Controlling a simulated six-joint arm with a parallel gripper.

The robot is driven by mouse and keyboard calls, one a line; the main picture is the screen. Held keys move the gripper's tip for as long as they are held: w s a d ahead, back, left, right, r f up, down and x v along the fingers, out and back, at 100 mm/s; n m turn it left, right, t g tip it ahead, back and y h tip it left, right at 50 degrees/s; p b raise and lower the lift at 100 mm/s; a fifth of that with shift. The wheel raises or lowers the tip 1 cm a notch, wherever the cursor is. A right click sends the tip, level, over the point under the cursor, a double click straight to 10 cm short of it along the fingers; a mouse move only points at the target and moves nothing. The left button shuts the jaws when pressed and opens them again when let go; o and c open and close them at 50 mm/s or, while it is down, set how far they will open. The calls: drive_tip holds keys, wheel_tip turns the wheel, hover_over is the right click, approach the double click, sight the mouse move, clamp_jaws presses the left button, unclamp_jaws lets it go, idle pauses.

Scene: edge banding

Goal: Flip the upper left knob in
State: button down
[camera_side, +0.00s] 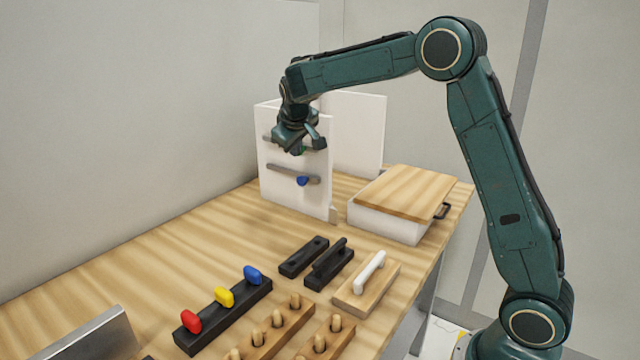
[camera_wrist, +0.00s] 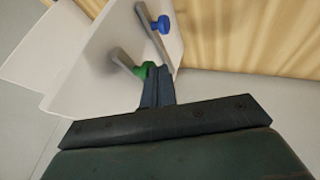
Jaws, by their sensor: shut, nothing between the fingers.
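A white upright panel (camera_side: 282,201) stands at the back of the table, with two grey bars on its face. The upper bar (camera_side: 267,139) carries a green knob (camera_wrist: 145,69), mostly hidden behind my gripper in the side view. The lower bar (camera_side: 281,171) carries a blue knob (camera_side: 302,181), clear of the gripper; it also shows in the wrist view (camera_wrist: 161,24). My gripper (camera_side: 302,146) is shut and empty in front of the upper bar. In the wrist view its fingertips (camera_wrist: 156,72) are right beside the green knob; I cannot tell whether they touch it.
A white box with a wooden lid (camera_side: 408,190) stands right of the panel. In front lie black blocks (camera_side: 304,257), a wooden block with a white handle (camera_side: 367,288), a black rail with coloured knobs (camera_side: 224,315) and peg boards (camera_side: 270,335). The table's left middle is clear.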

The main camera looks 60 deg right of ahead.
drive_tip(key=shift+d, duration=0.6)
drive_tip(key=s+a+r, duration=0.4)
drive_tip(key=a+r, duration=0.4)
drive_tip(key=shift+s+a, duration=0.15)
drive_tip(key=shift+a, duration=0.25)
idle(0.4)
